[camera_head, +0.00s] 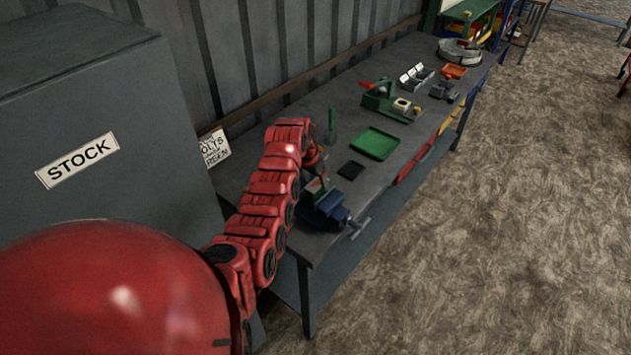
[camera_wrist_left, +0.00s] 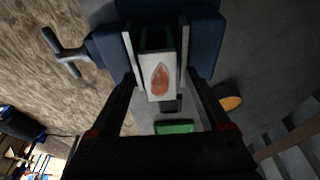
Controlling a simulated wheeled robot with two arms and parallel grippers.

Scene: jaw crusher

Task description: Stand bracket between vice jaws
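The blue vice (camera_head: 333,208) is at the near end of the bench. In the left wrist view its blue body (camera_wrist_left: 108,58) fills the top, with two pale jaws (camera_wrist_left: 184,50) standing apart. A small bracket-like piece (camera_wrist_left: 159,78), with a pale face, a rust-red mark and green behind it, shows between the jaws; whether it touches either one is unclear. My left gripper (camera_wrist_left: 160,82) is above the vice, its dark fingers spread on either side of the piece with gaps showing. In the head view my left gripper (camera_head: 318,180) is small and partly hidden. My right gripper is out of view.
A black pad (camera_head: 351,170) and a green tray (camera_head: 375,143) lie beyond the vice. A green machine (camera_head: 385,102) and small fixtures stand farther along the bench. The grey STOCK cabinet (camera_head: 90,130) stands at left. The vice handle (camera_head: 358,229) sticks out over the front edge.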

